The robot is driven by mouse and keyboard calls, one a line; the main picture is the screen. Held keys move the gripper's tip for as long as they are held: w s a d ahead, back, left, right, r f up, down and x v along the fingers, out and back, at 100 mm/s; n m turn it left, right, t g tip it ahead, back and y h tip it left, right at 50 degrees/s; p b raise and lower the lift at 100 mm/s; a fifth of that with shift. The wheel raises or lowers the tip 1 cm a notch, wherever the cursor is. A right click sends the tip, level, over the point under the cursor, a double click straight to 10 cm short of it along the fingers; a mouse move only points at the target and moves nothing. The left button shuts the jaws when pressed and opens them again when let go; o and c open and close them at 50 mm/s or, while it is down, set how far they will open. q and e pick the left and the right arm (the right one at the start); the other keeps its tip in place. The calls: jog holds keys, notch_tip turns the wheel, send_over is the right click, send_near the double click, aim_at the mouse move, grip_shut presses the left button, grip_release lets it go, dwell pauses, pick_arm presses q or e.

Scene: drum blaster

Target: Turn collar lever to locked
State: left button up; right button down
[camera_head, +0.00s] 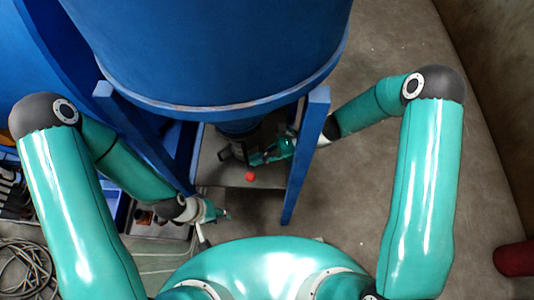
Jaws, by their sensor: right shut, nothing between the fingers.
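A dark collar (238,150) sits under the big blue drum (215,50), between the blue frame legs. A small red knob (250,177) shows just below the collar; it may be the end of the collar lever, but the lever's arm is not clear. My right gripper (258,157) reaches in from the right past a frame leg, close to the collar and just above the red knob in the picture. It is shut and empty; whether it touches the lever is too small to tell. My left gripper (212,222) is lower left, apart from the collar; its finger opening is unclear.
Blue frame legs (305,160) stand on both sides of the collar, and the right arm passes close to one. Coiled cable (25,270) lies at the lower left. A red cylinder (515,258) is at the right edge.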

jog(key=shift+a, duration=0.1)
jog(key=a, duration=0.2)
jog(key=a+b, duration=0.1)
jog(key=s+a, duration=0.1)
jog(key=a, duration=0.1)
jog(key=shift+a, duration=0.35)
